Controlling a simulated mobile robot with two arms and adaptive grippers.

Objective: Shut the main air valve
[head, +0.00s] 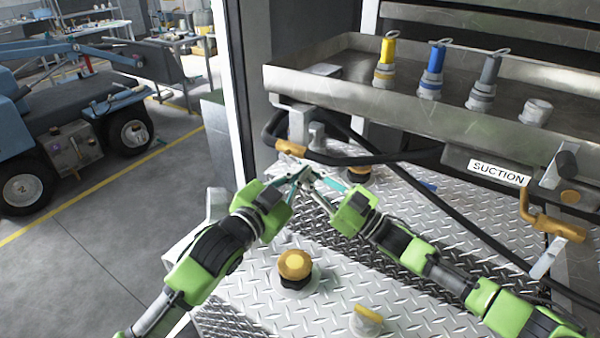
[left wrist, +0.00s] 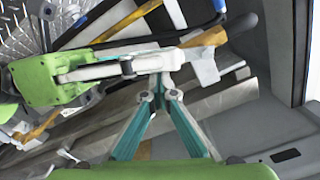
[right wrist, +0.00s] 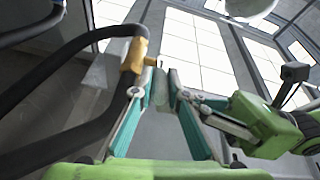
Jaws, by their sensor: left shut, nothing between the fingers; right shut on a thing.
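A brass valve (head: 291,147) sits on a black hose below the steel tray's left end; I see no label on it. It also shows in the left wrist view (left wrist: 207,38) and in the right wrist view (right wrist: 134,54). A pale lever (left wrist: 206,68) hangs from it. My right gripper (right wrist: 161,88) is shut on this lever, just beside the brass body. My left gripper (left wrist: 164,84) is shut and empty, close below the right fingers. In the head view both grippers' tips crowd together near the valve, so the lever is mostly hidden there.
A similar brass valve (head: 552,220) with a pale lever is at the right, by a SUCTION label (head: 499,172). Several capped nozzles stand in the steel tray (head: 350,95). Yellow knobs (head: 295,265) rise from the tread plate. Black hoses (head: 415,190) cross behind my arms.

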